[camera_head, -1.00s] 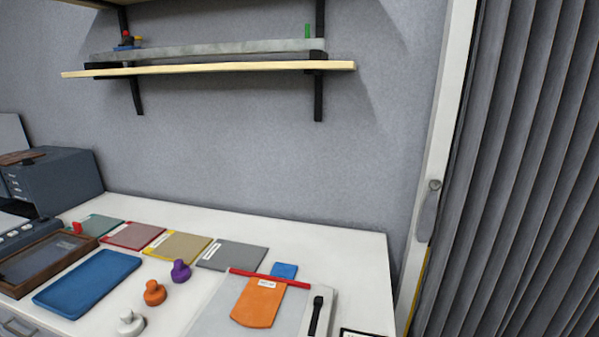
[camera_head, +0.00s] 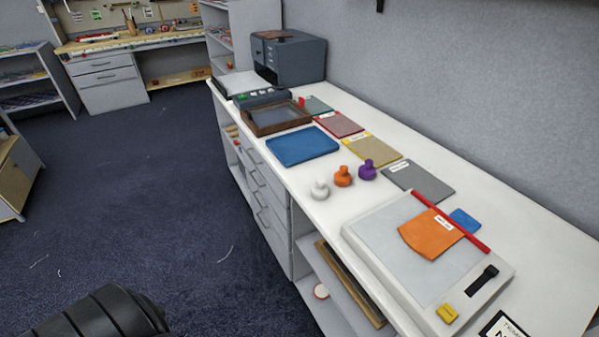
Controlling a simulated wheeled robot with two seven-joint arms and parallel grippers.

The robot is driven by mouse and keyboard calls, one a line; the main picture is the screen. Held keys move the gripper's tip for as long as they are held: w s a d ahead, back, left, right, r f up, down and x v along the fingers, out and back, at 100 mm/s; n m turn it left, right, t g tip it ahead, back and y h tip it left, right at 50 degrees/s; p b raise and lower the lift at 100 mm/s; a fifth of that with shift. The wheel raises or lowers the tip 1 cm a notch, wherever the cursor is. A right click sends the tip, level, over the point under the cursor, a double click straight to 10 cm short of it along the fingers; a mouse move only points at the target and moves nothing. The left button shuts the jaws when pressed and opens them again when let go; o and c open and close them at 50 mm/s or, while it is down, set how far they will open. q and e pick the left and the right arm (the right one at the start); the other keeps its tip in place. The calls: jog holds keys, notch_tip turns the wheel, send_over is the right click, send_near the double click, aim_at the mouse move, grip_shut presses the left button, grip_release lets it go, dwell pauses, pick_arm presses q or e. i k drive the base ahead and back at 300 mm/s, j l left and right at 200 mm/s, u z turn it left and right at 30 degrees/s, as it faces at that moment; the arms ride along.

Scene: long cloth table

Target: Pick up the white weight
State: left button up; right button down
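The white weight (camera_head: 319,189) is a small knobbed piece standing upright on the long white table (camera_head: 541,244), near its front edge. It is the leftmost of a short row, with an orange weight (camera_head: 342,176) and a purple weight (camera_head: 367,170) to its right. Nothing covers it. Neither of my grippers can be made out. A black rounded part of mine shows at the bottom left, well away from the table.
A blue tray (camera_head: 302,146) lies behind the weights, and a brown-framed tray (camera_head: 275,118) lies farther off. A grey mat (camera_head: 418,181) and a large cutting board (camera_head: 385,236) with an orange piece (camera_head: 431,233) lie to the right. Open dark carpet (camera_head: 150,200) is at left.

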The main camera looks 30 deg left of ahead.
aim_at(319, 190)
jog(key=u, duration=0.8)
